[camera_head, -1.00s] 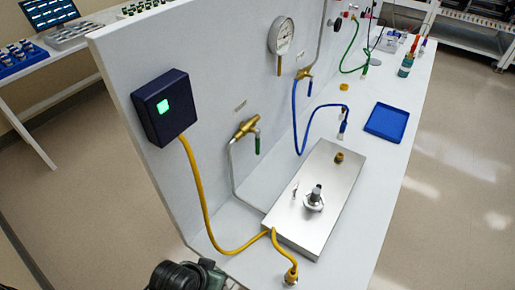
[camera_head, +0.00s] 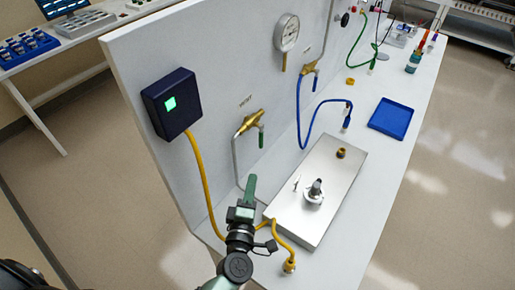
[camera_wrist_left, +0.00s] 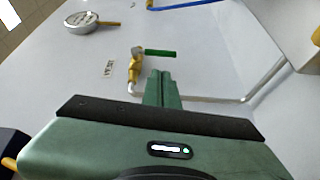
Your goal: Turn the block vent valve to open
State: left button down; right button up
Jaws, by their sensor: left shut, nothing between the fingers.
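The vent valve is a brass valve (camera_head: 250,122) on the white panel, under a small "VENT" label (camera_head: 245,101). Its green lever (camera_head: 261,138) hangs down, crosswise to the brass body. My left gripper (camera_head: 251,178) is shut and empty, below the valve and apart from the lever. In the left wrist view the shut fingertips (camera_wrist_left: 161,74) lie just short of the green lever (camera_wrist_left: 160,54), with the brass body (camera_wrist_left: 135,66) to its left. The metal block (camera_head: 318,185) lies on the bench, right of the gripper. My right gripper is not in view.
A dark blue box (camera_head: 171,103) with a green light is on the panel; its yellow cable (camera_head: 205,190) runs behind my left arm. A second brass valve (camera_head: 311,68), a gauge (camera_head: 286,33) and a blue hose (camera_head: 305,130) are farther along. A blue tray (camera_head: 390,118) lies on the bench.

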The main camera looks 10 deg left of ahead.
pick_arm(q)
jog(key=a+n+y, duration=0.2)
send_near(261, 136)
jog(key=w+a+f, duration=0.3)
jog(key=a, duration=0.2)
jog(key=shift+n, duration=0.3)
jog(key=shift+w+d+r+b, duration=0.1)
jog(key=shift+w+d+b, duration=0.3)
jog(key=shift+w+d, duration=0.4)
jog(key=shift+w+d+r+b, duration=0.1)
jog(key=shift+w+d+b, duration=0.4)
jog(key=shift+w, duration=0.45)
